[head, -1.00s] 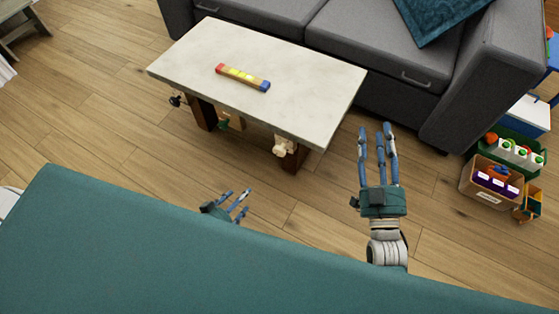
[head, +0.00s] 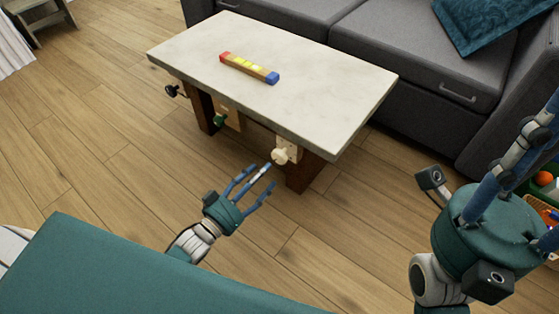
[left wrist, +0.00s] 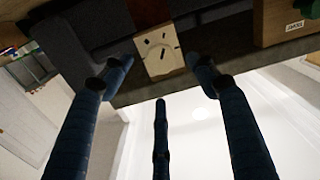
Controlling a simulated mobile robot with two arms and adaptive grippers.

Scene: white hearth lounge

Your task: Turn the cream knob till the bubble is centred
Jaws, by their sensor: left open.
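The cream knob (head: 280,156) sits on a cream plate under the near right edge of the marble-topped table (head: 330,110). A level (head: 249,68) with red and blue ends and yellow windows lies on the tabletop; its bubble is too small to make out. My left gripper (head: 262,180) is open and empty, its fingers pointing at the cream knob from the lower left, just short of it. In the left wrist view a cream block with dark marks (left wrist: 158,50) shows between the spread fingertips. My right gripper (head: 510,180) is large at the right, its fingertips partly out of frame.
A green knob (head: 220,120) and a black knob (head: 172,91) are also under the table edge. Dark wooden legs (head: 303,172) stand by the knobs. A grey sofa (head: 400,60) is behind the table. Wood floor in front is clear.

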